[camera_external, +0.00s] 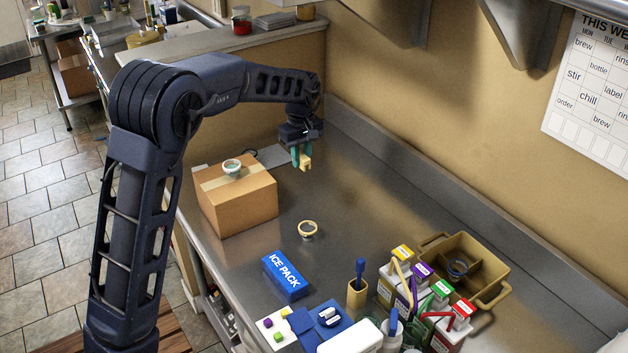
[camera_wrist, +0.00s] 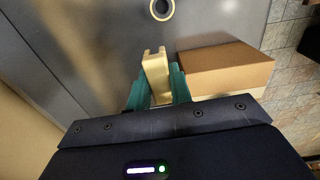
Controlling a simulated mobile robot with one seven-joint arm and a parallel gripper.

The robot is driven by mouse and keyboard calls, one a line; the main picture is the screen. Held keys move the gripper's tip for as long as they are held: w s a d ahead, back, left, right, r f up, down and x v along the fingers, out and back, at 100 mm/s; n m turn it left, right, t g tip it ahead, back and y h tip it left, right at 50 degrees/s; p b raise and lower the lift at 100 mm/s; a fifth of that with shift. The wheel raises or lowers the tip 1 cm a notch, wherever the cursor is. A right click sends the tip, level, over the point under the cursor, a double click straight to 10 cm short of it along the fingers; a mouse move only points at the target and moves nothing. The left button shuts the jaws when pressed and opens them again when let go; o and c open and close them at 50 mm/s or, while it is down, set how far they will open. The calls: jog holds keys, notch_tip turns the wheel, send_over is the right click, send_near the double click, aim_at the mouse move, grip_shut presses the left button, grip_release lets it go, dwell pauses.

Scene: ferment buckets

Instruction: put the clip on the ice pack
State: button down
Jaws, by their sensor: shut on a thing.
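My gripper (camera_external: 302,153) is shut on a small tan piece with a notched end, which looks like the clip (camera_external: 307,163). It holds the clip above the back part of the steel counter, to the right of the cardboard box. In the wrist view the clip (camera_wrist: 155,72) stands out between the teal fingers of my gripper (camera_wrist: 156,92). The blue ice pack (camera_external: 286,276), with white lettering, lies on the counter well in front of my gripper, apart from it. The ice pack does not show in the wrist view.
The cardboard box (camera_external: 238,202) bears a pale ring (camera_external: 232,167). A tan ring (camera_external: 307,230) lies on the counter between my gripper and the ice pack.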

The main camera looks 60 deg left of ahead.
jog(key=s+d+r, duration=0.2)
jog(key=s+d, duration=0.5)
jog(key=d, duration=0.1)
send_over(284, 271)
notch_tip(284, 271, down, 20)
jog(key=shift+r, duration=0.1)
jog(key=shift+f, duration=0.2)
jog(key=c, duration=1.3)
grip_release()
jog(key=shift+o, duration=0.2)
